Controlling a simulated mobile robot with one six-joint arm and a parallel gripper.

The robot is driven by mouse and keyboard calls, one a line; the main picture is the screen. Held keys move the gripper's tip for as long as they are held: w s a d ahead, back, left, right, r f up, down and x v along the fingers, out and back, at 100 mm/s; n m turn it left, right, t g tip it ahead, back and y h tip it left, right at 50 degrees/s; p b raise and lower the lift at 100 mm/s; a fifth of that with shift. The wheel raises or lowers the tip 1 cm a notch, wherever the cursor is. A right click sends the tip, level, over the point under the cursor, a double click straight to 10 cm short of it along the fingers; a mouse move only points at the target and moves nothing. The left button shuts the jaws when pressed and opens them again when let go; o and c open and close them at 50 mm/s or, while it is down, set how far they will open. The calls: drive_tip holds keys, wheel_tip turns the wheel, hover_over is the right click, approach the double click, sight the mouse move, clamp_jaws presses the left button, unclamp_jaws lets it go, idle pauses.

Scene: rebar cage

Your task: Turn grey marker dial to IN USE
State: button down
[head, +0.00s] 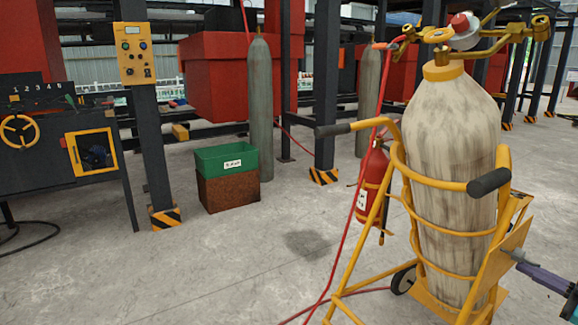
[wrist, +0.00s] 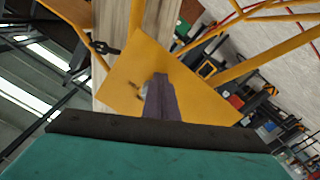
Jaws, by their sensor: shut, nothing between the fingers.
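A yellow plate (head: 507,248) is fixed to the side of the gas cylinder cart (head: 450,186) at the right. It fills the middle of the wrist view (wrist: 200,92). A small grey piece (head: 511,254), probably the marker dial, sits at the plate; in the wrist view a pale bit of it (wrist: 144,93) shows beside my fingertips. My gripper (head: 524,264) is shut and points at the plate from the right. Its purple fingers (wrist: 158,82) reach to the small piece or just in front of it; I cannot tell if they touch. The dial's setting and lettering are not readable.
The worn cylinder (head: 450,125) stands in the cart, with a yellow valve on top. A red extinguisher (head: 372,190) and red hose are beside it. A green bin (head: 222,160) sits on a rusty box further left. The floor between is clear.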

drive_tip(key=shift+w+d+r+b, duration=0.3)
drive_tip(key=shift+d+r+b, duration=0.15)
drive_tip(key=shift+b, duration=1.2)
drive_tip(key=shift+w+d+f+b, duration=0.15)
drive_tip(key=shift+d+f+b, duration=0.1)
drive_tip(key=shift+f+b, duration=0.25)
drive_tip(key=shift+r, duration=0.1)
idle(0.4)
drive_tip(key=b+v, duration=0.2)
drive_tip(key=v, duration=0.4)
idle(0.4)
idle(0.4)
